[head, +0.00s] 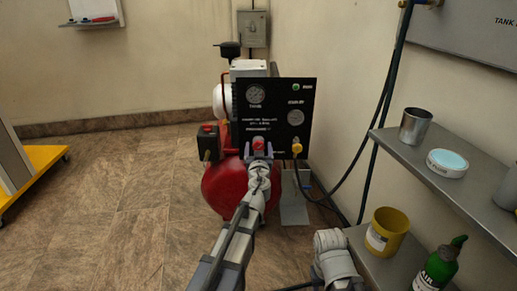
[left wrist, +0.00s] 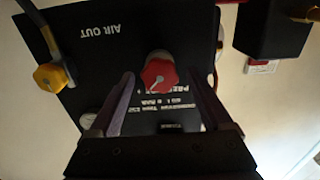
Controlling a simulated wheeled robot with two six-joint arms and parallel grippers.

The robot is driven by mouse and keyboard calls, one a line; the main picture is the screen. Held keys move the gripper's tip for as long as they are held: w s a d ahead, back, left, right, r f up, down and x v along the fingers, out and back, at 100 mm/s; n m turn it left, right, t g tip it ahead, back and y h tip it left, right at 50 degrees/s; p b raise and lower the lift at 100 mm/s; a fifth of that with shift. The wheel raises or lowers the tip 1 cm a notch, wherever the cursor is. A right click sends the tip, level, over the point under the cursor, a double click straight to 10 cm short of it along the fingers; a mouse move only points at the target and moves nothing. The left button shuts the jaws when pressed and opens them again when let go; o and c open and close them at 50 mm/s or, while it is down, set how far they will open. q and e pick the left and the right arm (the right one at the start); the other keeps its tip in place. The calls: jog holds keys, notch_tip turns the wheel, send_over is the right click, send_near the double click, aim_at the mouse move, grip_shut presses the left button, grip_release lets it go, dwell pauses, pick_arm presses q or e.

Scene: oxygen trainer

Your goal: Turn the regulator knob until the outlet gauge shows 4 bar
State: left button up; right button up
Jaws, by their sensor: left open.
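The red regulator knob (head: 258,144) sits low on the black panel (head: 276,105) of the compressor. It also shows in the left wrist view (left wrist: 159,73), with a pale pointer mark on its face. My left gripper (head: 258,150) is open at the knob; in the left wrist view its fingers (left wrist: 158,85) stand on either side of the knob, with gaps to both. Two gauges are on the panel, a left one (head: 256,94) and a right one near the outlet (head: 295,116). Their needles are too small to read.
A yellow outlet fitting (head: 296,147) with a hose is right of the knob. A black box with a red top (head: 207,140) is to the left. Grey shelves (head: 450,180) on the right hold a metal cup, a yellow tub (head: 387,232) and a green bottle (head: 437,265).

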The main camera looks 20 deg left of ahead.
pick_arm(q)
grip_shut()
dwell(0.7)
